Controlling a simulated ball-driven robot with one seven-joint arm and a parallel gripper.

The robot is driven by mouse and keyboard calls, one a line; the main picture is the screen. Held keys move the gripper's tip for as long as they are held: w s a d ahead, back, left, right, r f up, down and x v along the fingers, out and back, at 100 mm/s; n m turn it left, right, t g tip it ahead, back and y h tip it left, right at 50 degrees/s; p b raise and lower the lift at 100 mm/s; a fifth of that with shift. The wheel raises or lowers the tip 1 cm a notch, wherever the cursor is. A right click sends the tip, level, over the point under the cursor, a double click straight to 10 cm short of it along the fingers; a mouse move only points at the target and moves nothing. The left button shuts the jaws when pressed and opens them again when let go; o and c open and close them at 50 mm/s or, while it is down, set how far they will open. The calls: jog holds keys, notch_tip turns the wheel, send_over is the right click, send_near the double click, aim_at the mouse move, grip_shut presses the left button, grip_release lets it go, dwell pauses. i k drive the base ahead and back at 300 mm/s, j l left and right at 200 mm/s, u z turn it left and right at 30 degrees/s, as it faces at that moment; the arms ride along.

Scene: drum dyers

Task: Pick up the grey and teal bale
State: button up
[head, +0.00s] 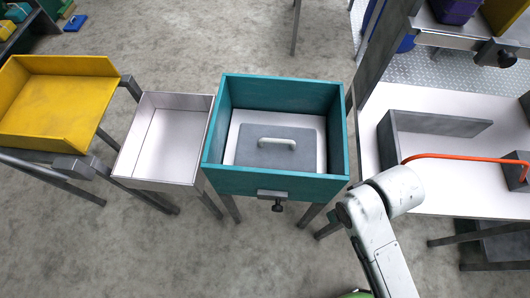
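No bale that is clearly grey and teal shows in the head view. The nearest match in colour is a teal open-topped box (275,186) on legs in the middle. A flat grey slab (256,152) with a pale handle lies inside it on a white floor; I cannot tell whether this is the bale. My white arm comes up from the lower right, to the right of the teal box and apart from it. My gripper is not visible.
A shallow white tray (138,180) and a yellow tray (62,63) stand left of the teal box. At right, a white table (450,203) bears grey panels and an orange bent rod (455,156). A purple item (455,10) sits above it. Concrete floor in front is clear.

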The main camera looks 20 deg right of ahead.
aim_at(272, 147)
jog(key=i+j+z, duration=0.2)
jog(key=j+z, duration=0.15)
jog(key=j, duration=0.25)
jog(key=i+j+z, duration=0.15)
jog(key=j+z, duration=0.15)
jog(key=j, duration=0.3)
jog(key=j+z, duration=0.35)
jog(key=j, duration=0.3)
jog(key=k, duration=0.4)
